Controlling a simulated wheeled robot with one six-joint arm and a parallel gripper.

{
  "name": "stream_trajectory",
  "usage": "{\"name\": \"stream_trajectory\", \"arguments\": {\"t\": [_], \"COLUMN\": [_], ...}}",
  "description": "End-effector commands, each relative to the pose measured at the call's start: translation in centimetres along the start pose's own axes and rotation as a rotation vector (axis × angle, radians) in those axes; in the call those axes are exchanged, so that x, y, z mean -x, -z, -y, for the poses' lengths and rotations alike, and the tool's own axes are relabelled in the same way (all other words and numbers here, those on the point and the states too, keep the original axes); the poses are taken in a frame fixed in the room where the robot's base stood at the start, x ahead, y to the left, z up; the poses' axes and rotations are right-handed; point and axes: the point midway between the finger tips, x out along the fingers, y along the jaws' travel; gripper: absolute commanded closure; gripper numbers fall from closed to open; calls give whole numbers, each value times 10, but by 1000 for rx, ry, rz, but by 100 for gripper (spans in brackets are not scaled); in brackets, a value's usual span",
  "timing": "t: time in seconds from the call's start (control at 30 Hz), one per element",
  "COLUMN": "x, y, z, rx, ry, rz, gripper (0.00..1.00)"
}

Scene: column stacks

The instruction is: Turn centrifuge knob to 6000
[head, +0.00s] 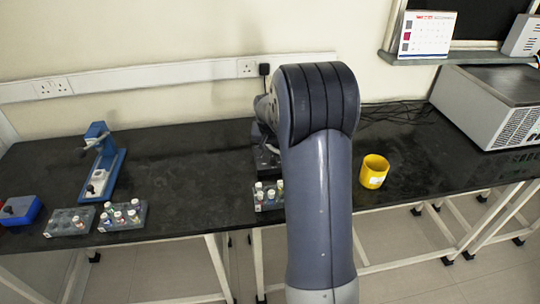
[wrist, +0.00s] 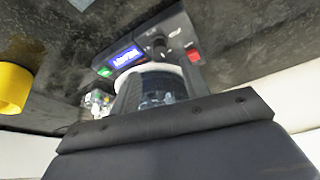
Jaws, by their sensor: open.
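The centrifuge shows in the wrist view as a dark control panel (wrist: 146,38) with a lit blue display (wrist: 125,57). A dark knob (wrist: 158,46) sits right of the display; its pointer and the display's digits are too small to read. In the head view my arm hides the gripper and most of the centrifuge (head: 263,156).
A red switch (wrist: 193,55) and green button (wrist: 103,72) flank the knob and display. A vial rack (head: 268,195) stands close in front. A yellow cup (head: 374,171) is to the right. More racks (head: 122,216) and a blue stand (head: 103,170) are left. Bench between is clear.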

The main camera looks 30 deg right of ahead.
Motion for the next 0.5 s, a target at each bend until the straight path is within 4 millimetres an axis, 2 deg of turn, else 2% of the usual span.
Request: {"name": "stream_trajectory", "arguments": {"t": [0.2, 0.5], "x": [-41, -71], "y": [0, 0], "z": [0, 0], "rx": [0, 0], "ry": [0, 0], "rz": [3, 1], "gripper": [56, 56]}}
